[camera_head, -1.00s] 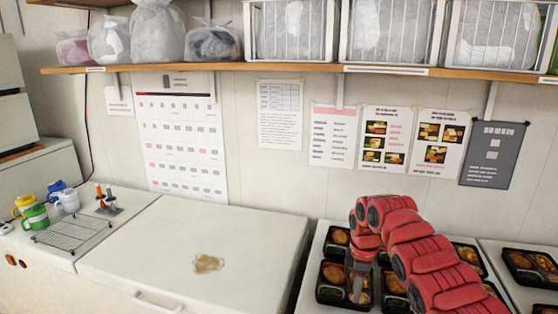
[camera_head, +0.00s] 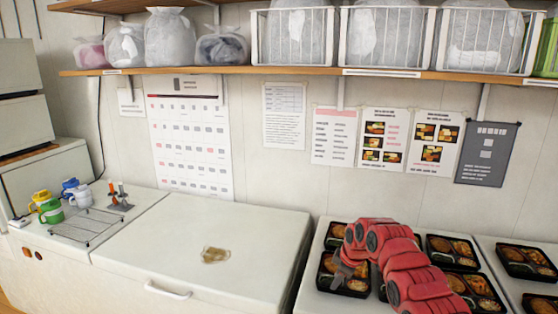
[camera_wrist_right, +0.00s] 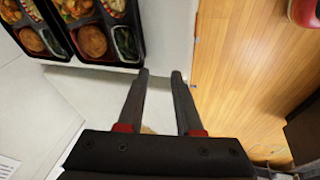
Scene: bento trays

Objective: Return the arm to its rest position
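My right arm in red comes in from the lower right in the head view. Filled black bento trays (camera_wrist_right: 92,40) show at the top left there, apart from the fingertips. My left gripper is not in view.
A white chest lid (camera_head: 225,235) bears a brownish smear (camera_head: 214,255). Cups (camera_head: 52,212) and a wire rack (camera_head: 85,226) stand left. A shelf (camera_head: 300,71) runs above.

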